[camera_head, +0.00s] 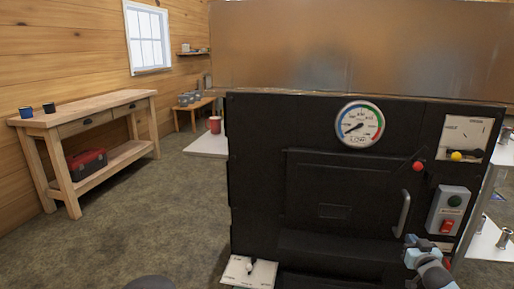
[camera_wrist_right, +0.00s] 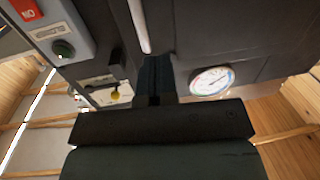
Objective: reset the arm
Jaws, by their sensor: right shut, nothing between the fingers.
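My right gripper (camera_head: 411,241) is at the lower right of the head view, in front of the black evaporator (camera_head: 265,180), beside the lower end of its grey door handle (camera_head: 404,213). In the right wrist view the dark fingers of my right gripper (camera_wrist_right: 153,72) are together, with nothing between them. The handle (camera_wrist_right: 138,25) shows just beyond the fingers there. I cannot tell whether they touch it. My left gripper is not in view.
A control box (camera_head: 447,210) with green and red buttons, a lever with a red knob (camera_head: 418,166) and a round gauge (camera_head: 359,124) are on the evaporator front. A wooden workbench (camera_head: 97,109) stands at the left. The floor between is clear.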

